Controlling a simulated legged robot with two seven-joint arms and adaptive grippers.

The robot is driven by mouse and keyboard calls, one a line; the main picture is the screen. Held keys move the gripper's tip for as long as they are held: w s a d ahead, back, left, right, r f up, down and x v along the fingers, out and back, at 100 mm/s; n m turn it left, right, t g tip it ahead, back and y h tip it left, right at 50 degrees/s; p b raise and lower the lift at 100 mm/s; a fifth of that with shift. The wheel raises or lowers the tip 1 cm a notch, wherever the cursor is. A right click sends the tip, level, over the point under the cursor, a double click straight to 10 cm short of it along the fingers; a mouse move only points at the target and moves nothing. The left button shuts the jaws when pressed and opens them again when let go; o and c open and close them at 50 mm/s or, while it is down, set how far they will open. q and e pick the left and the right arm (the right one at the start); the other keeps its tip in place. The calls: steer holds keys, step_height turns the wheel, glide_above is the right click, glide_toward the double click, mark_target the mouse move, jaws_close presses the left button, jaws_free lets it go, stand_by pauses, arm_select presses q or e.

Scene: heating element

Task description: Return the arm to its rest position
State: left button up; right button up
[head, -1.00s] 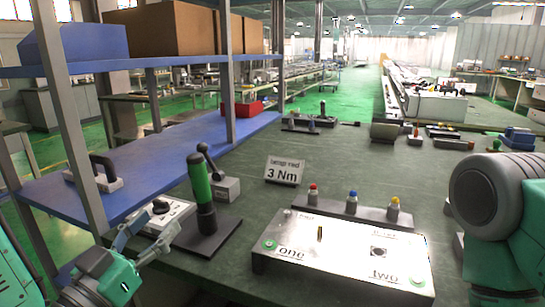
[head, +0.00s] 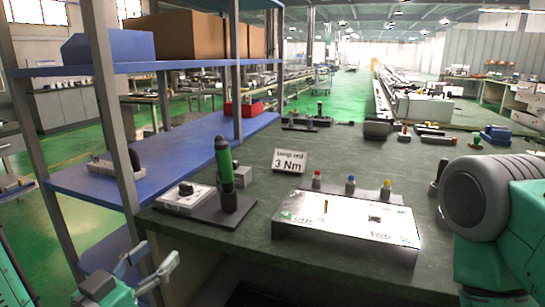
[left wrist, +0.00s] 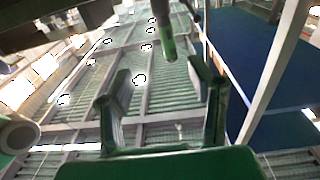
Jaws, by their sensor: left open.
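My left gripper (head: 158,254) is open and empty at the lower left of the head view, in front of the table's front edge and below its top. Its two spread fingers also show in the left wrist view (left wrist: 160,78), with nothing between them. The green-handled tool (head: 224,157) stands upright, slightly tilted, on its dark base plate (head: 208,212), apart from the gripper. A green handle (left wrist: 167,45) shows beyond the fingers in the left wrist view. My right arm fills the right edge of the head view, but its gripper is out of view.
A white panel box (head: 345,226) lies on the dark green table (head: 250,238), with a "3 Nm" sign (head: 289,160) behind it. A grey control box (head: 185,199) stands beside the tool. A blue-shelved rack (head: 126,160) with grey posts stands close on the left.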

arm_select(q)
steer(key=s+f+g+y, duration=0.1)
steer(key=s+f+g, duration=0.2)
steer(key=f, duration=0.3)
steer(key=s+a+f+g+y, duration=0.1)
steer(key=s+f+g, duration=0.1)
steer(key=f, duration=0.5)
steer(key=s+f+g+y, duration=0.1)
steer(key=s+f+g, duration=0.2)
steer(key=f, duration=0.3)
steer(key=s+a+f+n+g+y, duration=0.1)
steer(key=s+a+f+g, duration=0.2)
steer(key=s+f, duration=0.3)
steer(key=s+a+f+n+g+y, duration=0.2)
steer(key=s+f+g, duration=0.3)
steer(key=s, duration=0.6)
steer(key=shift+s+a+f+g+y+p, duration=0.3)
steer(key=shift+a+f+g+p, duration=0.1)
steer(key=shift+a+f, duration=0.45)
